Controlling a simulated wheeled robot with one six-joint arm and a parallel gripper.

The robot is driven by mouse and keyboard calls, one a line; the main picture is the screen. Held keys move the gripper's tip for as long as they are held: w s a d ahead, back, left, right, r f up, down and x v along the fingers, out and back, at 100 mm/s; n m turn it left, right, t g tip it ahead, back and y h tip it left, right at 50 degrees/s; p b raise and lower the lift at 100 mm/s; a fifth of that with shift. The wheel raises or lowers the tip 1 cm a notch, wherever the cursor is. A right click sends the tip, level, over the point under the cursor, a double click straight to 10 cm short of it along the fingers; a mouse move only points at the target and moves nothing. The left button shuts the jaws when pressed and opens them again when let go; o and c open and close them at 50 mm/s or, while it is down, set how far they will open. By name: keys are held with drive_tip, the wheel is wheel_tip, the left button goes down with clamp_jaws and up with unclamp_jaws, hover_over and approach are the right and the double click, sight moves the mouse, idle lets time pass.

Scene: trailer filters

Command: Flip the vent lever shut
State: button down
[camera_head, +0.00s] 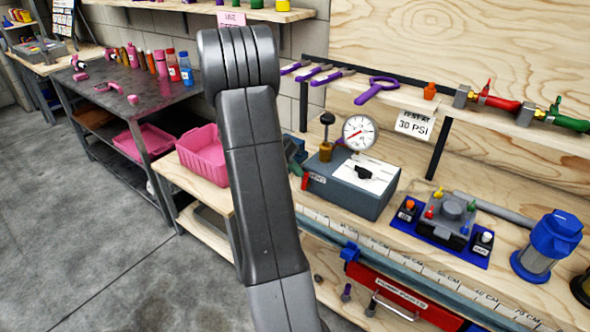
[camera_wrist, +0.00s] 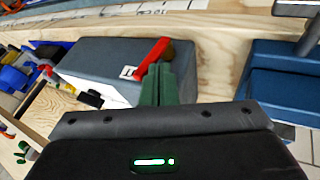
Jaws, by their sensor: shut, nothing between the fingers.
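The red vent lever (camera_wrist: 153,56) is at the end of the grey test box (camera_wrist: 100,68) in the wrist view, slanting across its edge beside a brass-coloured fitting. In the head view the lever (camera_head: 304,181) shows at the left end of the same box (camera_head: 345,190), next to a partly hidden white label. My gripper (camera_wrist: 158,72) has its green fingers together and empty, with the tips right at the lever. I cannot tell whether they touch it.
A pressure gauge (camera_head: 360,133) and a black-knobbed plunger (camera_head: 327,119) stand at the box. A pink bin (camera_head: 203,154) is to the left. A blue block (camera_wrist: 285,85) is close on the right in the wrist view. A blue tray (camera_head: 442,228) with fittings lies right of the box.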

drive_tip(key=shift+s+d+t+y+b, duration=0.2)
drive_tip(key=shift+d+t+y+b, duration=0.15)
drive_tip(key=shift+b, duration=0.45)
drive_tip(key=s+d+f+m+t+y+b, duration=0.2)
drive_tip(key=s+d+t+y+b, duration=0.2)
drive_tip(key=b, duration=0.9)
drive_tip(key=d+t+y, duration=0.1)
drive_tip(key=t+y, duration=0.2)
drive_tip(key=y, duration=0.2)
drive_tip(key=shift+d+m+y, duration=0.2)
drive_tip(key=shift+m+y, duration=0.1)
drive_tip(key=shift+y, duration=0.05)
drive_tip(key=shift+w+a+f, duration=0.25)
drive_tip(key=shift+w+a, duration=0.15)
drive_tip(key=shift+a, duration=0.2)
